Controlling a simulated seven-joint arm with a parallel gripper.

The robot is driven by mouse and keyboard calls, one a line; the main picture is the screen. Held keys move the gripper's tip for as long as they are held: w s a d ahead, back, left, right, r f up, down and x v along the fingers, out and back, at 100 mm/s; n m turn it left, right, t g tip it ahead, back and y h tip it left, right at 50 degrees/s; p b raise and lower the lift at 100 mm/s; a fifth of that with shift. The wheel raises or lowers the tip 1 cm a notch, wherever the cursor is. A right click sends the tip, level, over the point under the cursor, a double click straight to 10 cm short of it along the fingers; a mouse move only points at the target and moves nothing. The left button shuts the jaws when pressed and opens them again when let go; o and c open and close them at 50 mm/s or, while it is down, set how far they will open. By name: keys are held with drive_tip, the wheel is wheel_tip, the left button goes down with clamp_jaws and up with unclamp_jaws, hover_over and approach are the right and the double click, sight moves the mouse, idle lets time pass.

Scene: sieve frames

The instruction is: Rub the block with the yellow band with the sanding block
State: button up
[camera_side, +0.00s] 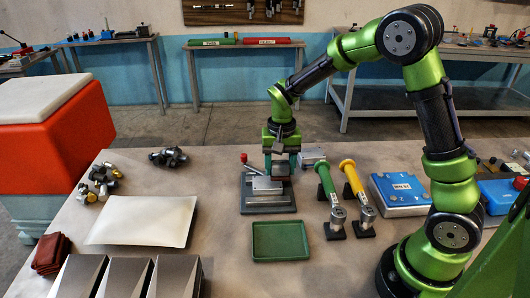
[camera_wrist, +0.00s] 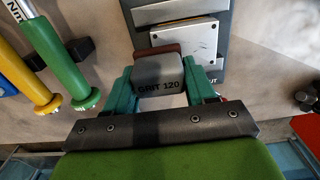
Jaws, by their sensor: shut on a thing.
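My gripper (camera_side: 281,160) is shut on the sanding block, a grey block marked GRIT 120 (camera_wrist: 160,78) with a reddish-brown strip along its far edge. It sits between the green fingers in the wrist view. In the side view my gripper is over the right rear part of a grey fixture (camera_side: 268,208). A pale metal piece (camera_wrist: 184,52) lies on the fixture just beyond the sanding block. I cannot tell whether the two touch.
A red-knobbed lever (camera_side: 244,158) rises at the fixture's left. A green tray (camera_side: 280,241) is in front. Green-handled (camera_side: 325,182) and yellow-handled (camera_side: 352,178) tools stand to the right, beside a blue box (camera_side: 400,190). A white sheet (camera_side: 143,221) lies left.

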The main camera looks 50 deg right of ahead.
sight(255, 181)
drive_tip(key=shift+w+a+f, duration=0.3)
drive_tip(key=shift+f, duration=0.2)
drive_tip(key=shift+w+a+f, duration=0.25)
drive_tip(key=shift+f, duration=0.25)
drive_tip(key=shift+c, duration=0.4)
drive_tip(key=shift+w+a, duration=1.85)
drive_tip(key=shift+s+d, duration=2.35)
drive_tip(key=shift+d, duration=0.05)
drive_tip(key=shift+r, duration=4.25)
